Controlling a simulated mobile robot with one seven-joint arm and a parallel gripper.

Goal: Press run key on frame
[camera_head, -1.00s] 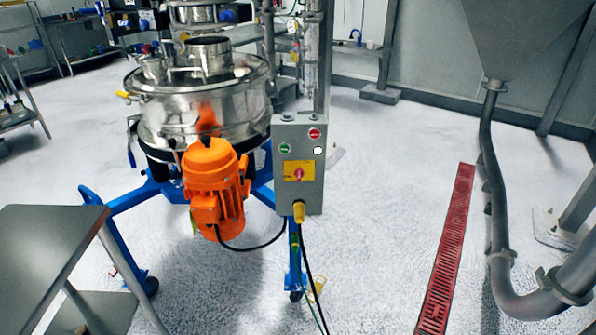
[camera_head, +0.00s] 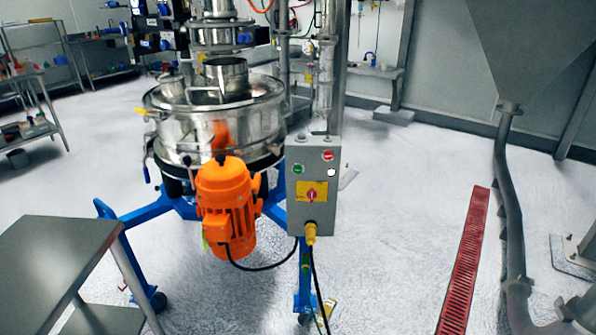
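A grey control box (camera_head: 313,215) is mounted on the blue frame (camera_head: 160,207) of the sifter, right of the orange motor (camera_head: 226,207). Its front has a green key (camera_head: 298,169) at upper left and a red key (camera_head: 328,156) at upper right. A white round spot (camera_head: 331,173) shows below the red key. A red rotary switch (camera_head: 311,195) sits on a yellow plate. Any lettering on the keys is too small to read. My gripper is not in view.
A grey metal table (camera_head: 55,265) stands at the front left. The steel sifter drum (camera_head: 215,125) is behind the motor. Cables hang below the box. A red floor grate (camera_head: 464,260) and a grey pipe (camera_head: 512,200) are at the right. Floor between box and grate is clear.

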